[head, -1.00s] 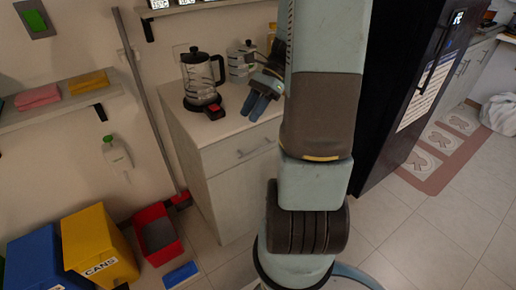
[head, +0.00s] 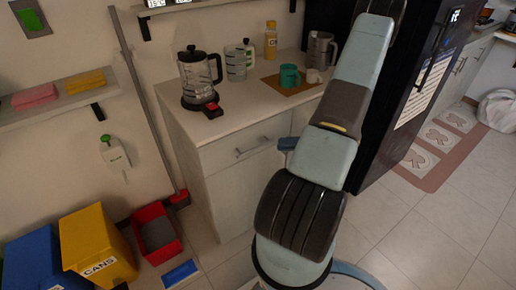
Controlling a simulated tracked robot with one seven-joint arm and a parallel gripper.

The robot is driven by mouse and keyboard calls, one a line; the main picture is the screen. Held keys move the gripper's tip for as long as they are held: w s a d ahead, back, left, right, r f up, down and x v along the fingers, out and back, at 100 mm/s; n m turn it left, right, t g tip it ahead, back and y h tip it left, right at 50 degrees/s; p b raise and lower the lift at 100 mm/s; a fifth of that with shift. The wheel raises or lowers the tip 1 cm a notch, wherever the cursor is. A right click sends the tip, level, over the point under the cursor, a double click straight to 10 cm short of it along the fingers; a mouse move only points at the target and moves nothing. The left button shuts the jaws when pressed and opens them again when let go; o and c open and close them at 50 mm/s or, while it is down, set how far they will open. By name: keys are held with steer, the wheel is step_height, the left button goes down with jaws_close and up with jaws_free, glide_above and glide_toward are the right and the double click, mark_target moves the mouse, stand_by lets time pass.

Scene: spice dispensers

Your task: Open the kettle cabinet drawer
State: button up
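The kettle (head: 200,75), glass with a black lid and handle, stands on its base on top of the white cabinet (head: 225,195). The cabinet's top drawer (head: 225,152) looks shut, and its bar handle (head: 253,147) is in plain view. My gripper (head: 288,144) shows only as a small blue-grey piece to the right of the handle, apart from it, at about the drawer's height. My arm hides the rest of it, so I cannot tell whether it is open or shut.
A glass jar, bottles, a teal cup (head: 289,76) and a metal jug (head: 320,50) stand on the counter. A black fridge (head: 425,95) is at the right. A red bin (head: 157,233) and a yellow bin (head: 95,243) stand left of the cabinet.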

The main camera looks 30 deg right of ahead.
mark_target(258, 147)
step_height(258, 147, down, 5)
steer(key=s+d+m+t+h, duration=0.1)
steer(key=s+d+m+t, duration=0.1)
steer(key=m+t, duration=0.25)
steer(key=shift+m+g, duration=0.25)
steer(key=shift+m, duration=0.1)
steer(key=x, duration=1.3)
steer(key=shift+w+f, duration=0.25)
steer(key=shift+w, duration=0.05)
jaws_close()
steer(key=shift+f, duration=0.1)
